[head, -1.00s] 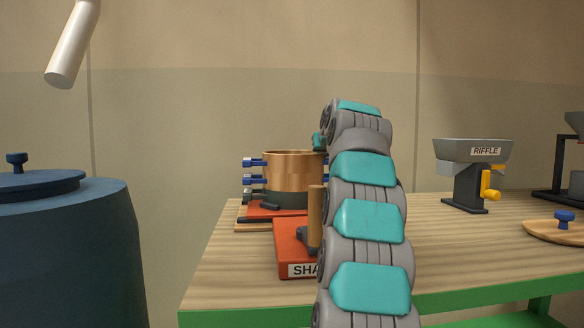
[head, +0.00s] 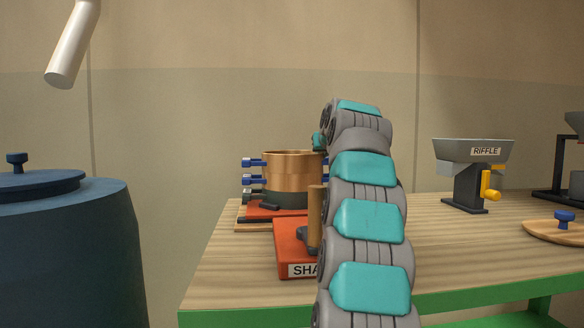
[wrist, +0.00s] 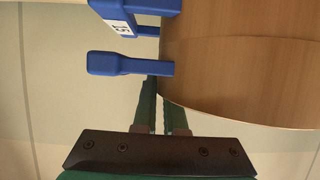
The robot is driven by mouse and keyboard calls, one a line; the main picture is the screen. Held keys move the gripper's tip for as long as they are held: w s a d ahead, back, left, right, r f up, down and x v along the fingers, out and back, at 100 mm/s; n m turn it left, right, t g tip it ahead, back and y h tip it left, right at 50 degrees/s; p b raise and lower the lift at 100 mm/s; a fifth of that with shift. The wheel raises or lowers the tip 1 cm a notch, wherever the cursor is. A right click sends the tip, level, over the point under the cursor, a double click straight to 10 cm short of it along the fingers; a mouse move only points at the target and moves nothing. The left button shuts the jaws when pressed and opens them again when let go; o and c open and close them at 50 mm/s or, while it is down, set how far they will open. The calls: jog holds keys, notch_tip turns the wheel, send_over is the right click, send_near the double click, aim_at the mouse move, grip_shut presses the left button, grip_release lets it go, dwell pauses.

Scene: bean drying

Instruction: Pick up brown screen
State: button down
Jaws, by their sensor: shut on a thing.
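The brown screen (head: 290,172) is a round copper-brown drum on a dark base over the red shaker. My arm hides its right side in the head view. In the wrist view its curved brown surface (wrist: 240,65) fills the upper right, with a blue handle (wrist: 130,65) beside it and a blue tab marked 15 above. My gripper (wrist: 165,95) has its two dark green fingers close together at the screen's edge, by the blue handle. It is shut on the screen, though the exact contact is partly hidden. In the head view my gripper is mostly hidden behind my arm.
The red shaker (head: 290,262) with an upright wooden post stands in front of the drum. Blue clamps (head: 252,181) stick out left. A grey riffle (head: 470,165) and a round wooden lid (head: 560,231) stand right on the wooden table. A dark blue barrel (head: 65,250) is at left.

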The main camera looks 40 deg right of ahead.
jog(key=shift+f, duration=0.1)
dwell(0.3)
notch_tip(320, 180, up, 4)
jog(key=p, duration=0.4)
jog(key=s+a+b, duration=0.3)
jog(key=s, duration=0.4)
jog(key=s+a+r+b, duration=0.1)
jog(key=s+a+b, duration=0.2)
jog(key=s, duration=0.4)
jog(key=shift+s+a, duration=0.2)
jog(key=shift+a, duration=0.25)
